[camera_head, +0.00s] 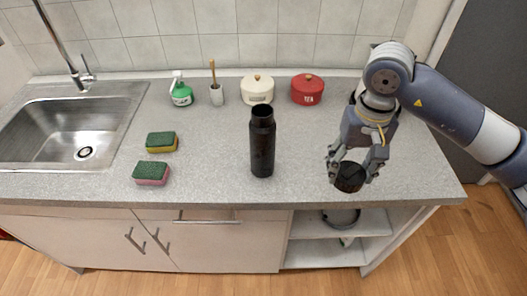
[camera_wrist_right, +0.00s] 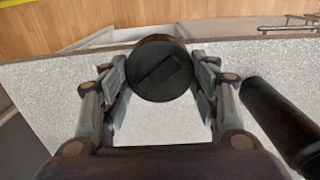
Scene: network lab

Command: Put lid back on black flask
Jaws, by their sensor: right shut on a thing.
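The black flask (camera_head: 262,146) stands upright and open-topped on the grey counter, near the middle of the head view. It also shows at the right edge of the right wrist view (camera_wrist_right: 285,120), apart from the gripper. My right gripper (camera_head: 352,170) is shut on the round black lid (camera_head: 349,178), to the right of the flask near the counter's front edge. In the right wrist view the lid (camera_wrist_right: 160,70) sits between the two fingers. I cannot tell how high the lid is above the counter. My left gripper is not in view.
Two sponges, one green and yellow (camera_head: 161,142) and one green and pink (camera_head: 151,174), lie left of the flask. A soap bottle (camera_head: 181,93), brush cup (camera_head: 217,95), cream pot (camera_head: 257,90) and red tea pot (camera_head: 307,90) stand behind. The sink (camera_head: 75,125) is at left.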

